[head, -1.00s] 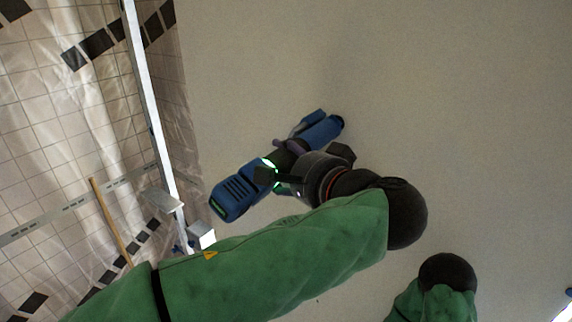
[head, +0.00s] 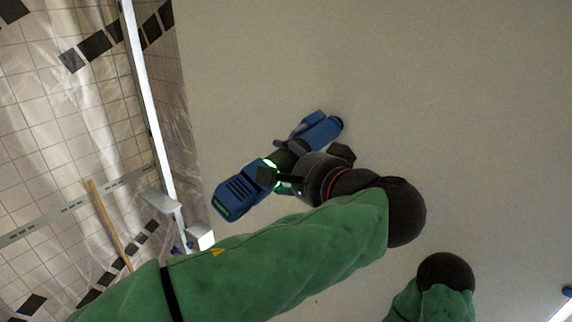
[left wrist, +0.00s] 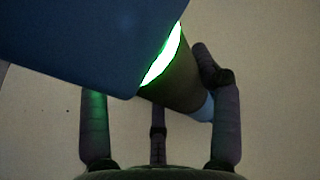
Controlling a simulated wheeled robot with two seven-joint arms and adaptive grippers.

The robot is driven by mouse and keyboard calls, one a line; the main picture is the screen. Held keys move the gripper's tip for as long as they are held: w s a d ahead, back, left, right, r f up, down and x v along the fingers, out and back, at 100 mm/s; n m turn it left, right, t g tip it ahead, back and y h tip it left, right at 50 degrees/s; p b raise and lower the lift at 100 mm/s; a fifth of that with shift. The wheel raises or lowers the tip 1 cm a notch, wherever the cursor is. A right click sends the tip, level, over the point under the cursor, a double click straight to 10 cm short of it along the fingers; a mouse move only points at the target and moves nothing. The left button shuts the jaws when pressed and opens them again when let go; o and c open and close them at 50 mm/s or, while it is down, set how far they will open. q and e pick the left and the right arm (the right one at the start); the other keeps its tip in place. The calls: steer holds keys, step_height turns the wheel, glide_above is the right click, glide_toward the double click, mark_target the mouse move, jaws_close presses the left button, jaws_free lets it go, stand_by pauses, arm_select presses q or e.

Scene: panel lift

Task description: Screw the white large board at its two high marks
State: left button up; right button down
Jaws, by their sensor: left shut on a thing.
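The white large board (head: 430,110) fills the middle and right of the head view and lies behind my arms. My left gripper (head: 284,166) is shut on a blue and black screwdriver (head: 238,197) with a glowing green ring. The tool's blue nose (head: 322,129) points up and right and is at or close to the board; I cannot tell if it touches. In the left wrist view the screwdriver (left wrist: 90,45) crosses between dark fingers (left wrist: 160,115). My right arm shows only in part at the lower right, its gripper out of view. No mark is clearly visible.
A bright metal post (head: 150,105) with brackets (head: 163,201) stands along the board's left edge. Left of it are a tiled surface (head: 60,130) under clear sheeting, a slotted rail (head: 60,217) and a wooden stick (head: 108,222).

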arm_select(q)
steer(key=shift+w+d+r, duration=0.15)
steer(key=shift+w+r, duration=0.1)
steer(key=shift+r, duration=0.05)
stand_by(2.0)
steer(key=shift+s, duration=0.1)
stand_by(0.4)
steer(key=shift+s+a+f+b, duration=0.15)
steer(key=shift+s+a+b, duration=0.25)
steer(key=shift+s, duration=0.05)
steer(key=shift+s+a+b, duration=0.7)
steer(key=shift+s+a, duration=0.2)
steer(key=shift+s, duration=0.3)
stand_by(0.4)
